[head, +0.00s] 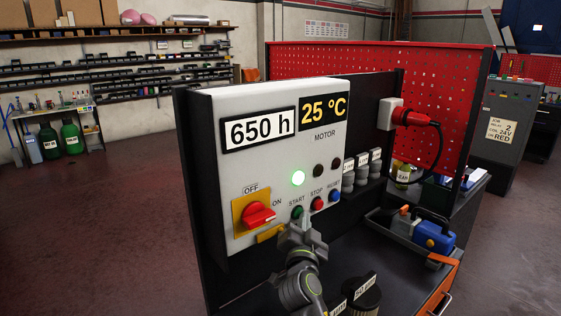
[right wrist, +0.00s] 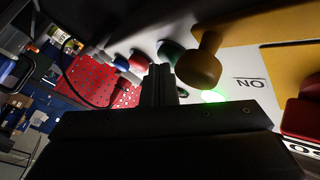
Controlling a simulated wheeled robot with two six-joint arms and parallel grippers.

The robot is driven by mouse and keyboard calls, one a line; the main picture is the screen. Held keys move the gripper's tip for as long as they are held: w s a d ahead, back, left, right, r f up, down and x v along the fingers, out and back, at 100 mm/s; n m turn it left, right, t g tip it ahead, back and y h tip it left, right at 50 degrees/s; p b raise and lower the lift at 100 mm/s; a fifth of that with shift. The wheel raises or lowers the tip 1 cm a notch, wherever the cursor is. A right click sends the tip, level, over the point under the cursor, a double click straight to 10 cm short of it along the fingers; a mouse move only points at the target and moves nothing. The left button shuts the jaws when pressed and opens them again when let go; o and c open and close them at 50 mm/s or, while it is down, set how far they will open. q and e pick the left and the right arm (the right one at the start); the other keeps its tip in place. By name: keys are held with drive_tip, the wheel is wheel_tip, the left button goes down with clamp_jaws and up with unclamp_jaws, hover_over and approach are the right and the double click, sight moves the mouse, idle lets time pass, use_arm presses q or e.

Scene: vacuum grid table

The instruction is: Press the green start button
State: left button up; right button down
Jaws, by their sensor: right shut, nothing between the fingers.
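The green start button (head: 297,211) is on the front of the white control panel (head: 250,185), above the START gripper area and left of the red stop button (head: 317,203). My right gripper (head: 304,226) is shut and empty, with its tips just below and in front of the green button. In the right wrist view the shut fingers (right wrist: 160,84) point at the dark green button (right wrist: 170,51). I cannot tell whether they touch it. A green lamp (head: 298,178) glows above the buttons. My left gripper is not in view.
A blue reset button (head: 334,196) is right of the stop button. A red rotary switch (head: 258,214) on a yellow plate is at the left. A red plug (head: 412,118) with a cable and a grey tray (head: 410,232) are at the right. Dark jars stand below right.

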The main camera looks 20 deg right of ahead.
drive_tip(key=shift+w, duration=0.1)
idle(0.4)
drive_tip(key=shift+s, duration=0.3)
drive_tip(key=s+d, duration=0.2)
drive_tip(key=s, duration=0.3)
drive_tip(key=shift+s, duration=0.4)
idle(0.7)
